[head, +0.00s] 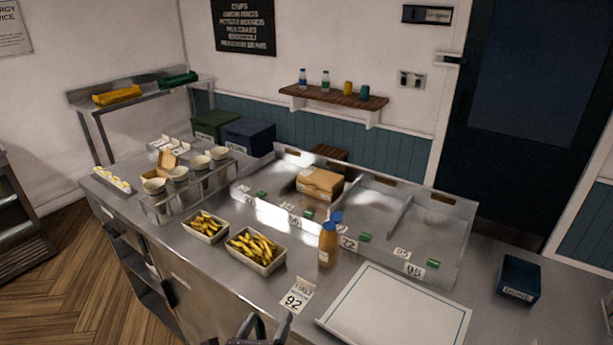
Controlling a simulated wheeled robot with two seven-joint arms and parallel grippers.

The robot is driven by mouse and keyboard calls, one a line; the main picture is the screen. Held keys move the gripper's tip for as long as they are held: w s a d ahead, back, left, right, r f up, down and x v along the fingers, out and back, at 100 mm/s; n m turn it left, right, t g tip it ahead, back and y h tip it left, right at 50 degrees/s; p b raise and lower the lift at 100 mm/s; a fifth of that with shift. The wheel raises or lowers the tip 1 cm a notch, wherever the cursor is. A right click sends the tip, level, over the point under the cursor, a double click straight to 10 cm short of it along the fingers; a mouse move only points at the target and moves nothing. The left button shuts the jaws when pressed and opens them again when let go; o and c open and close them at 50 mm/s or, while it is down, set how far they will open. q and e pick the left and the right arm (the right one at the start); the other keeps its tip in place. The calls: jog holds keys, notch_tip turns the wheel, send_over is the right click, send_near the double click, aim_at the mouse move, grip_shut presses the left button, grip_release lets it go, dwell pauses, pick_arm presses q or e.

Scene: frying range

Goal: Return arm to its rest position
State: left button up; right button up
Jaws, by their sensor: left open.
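My left gripper (258,328) shows at the bottom edge of the head view, dark and partly cut off by the frame. It is open, and I see nothing between its fingers. It is in front of the counter, below the number card marked 92 (295,297). Most of the left arm is out of view. My right gripper and right arm do not show.
On the steel counter stand two trays of fries (257,264), an orange bottle with a blue top (328,244), a white board (396,312) and a dark blue bin (518,279).

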pick_arm(q)
jog(key=s+a+f+n+g+y, duration=0.5)
jog(key=s+a+n, duration=0.3)
jog(key=n, duration=0.9)
jog(key=s+a+f+n+g, duration=0.2)
jog(key=s+a+n+g, duration=0.15)
jog(key=s+n, duration=0.45)
jog(key=s+a+f+n+g, duration=0.3)
jog(key=s+n+g, duration=0.1)
jog(key=s+n, duration=0.35)
notch_tip(320, 180, down, 31)
jog(key=g, duration=0.2)
jog(key=s+a+f, duration=0.2)
jog(key=s+f, duration=0.7)
jog(key=f, duration=0.1)
jog(key=s+a+f, duration=0.1)
jog(key=s+f, duration=0.8)
jog(key=s, duration=0.1)
jog(key=shift+s+a+f+g, duration=0.3)
jog(key=shift+a+f+g, duration=0.05)
jog(key=shift+g, duration=0.1)
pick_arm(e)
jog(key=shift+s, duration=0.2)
